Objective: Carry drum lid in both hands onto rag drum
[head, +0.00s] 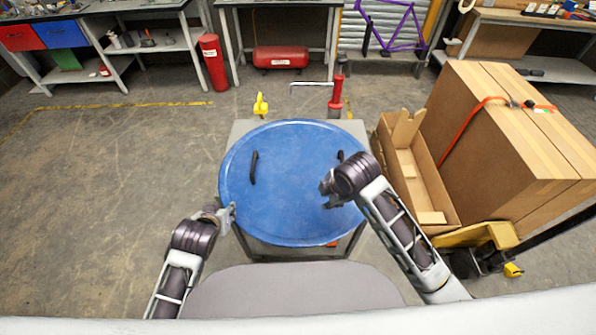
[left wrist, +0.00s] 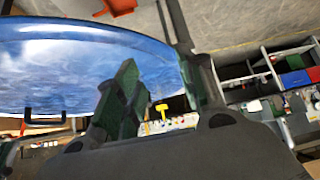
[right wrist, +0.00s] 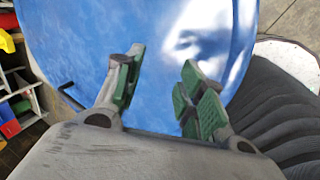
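The drum lid (head: 293,195) is a large blue disc with two black handles, lying on a grey stand in the head view. It also fills much of the right wrist view (right wrist: 155,40) and the upper left of the left wrist view (left wrist: 70,65). My left gripper (head: 229,212) is at the lid's left rim, fingers apart; the rim appears to lie between them, contact unclear. My right gripper (head: 326,190) is open and empty over the right part of the lid, below the right handle (head: 341,156). The left handle (head: 253,167) is clear. I cannot identify a rag drum.
The stand (head: 243,129) shows behind the lid, near a yellow object (head: 261,105) and a red one (head: 337,97). Cardboard boxes (head: 490,150) on a yellow pallet truck (head: 478,234) crowd the right. A red cylinder (head: 213,62) stands behind. The floor at left is clear.

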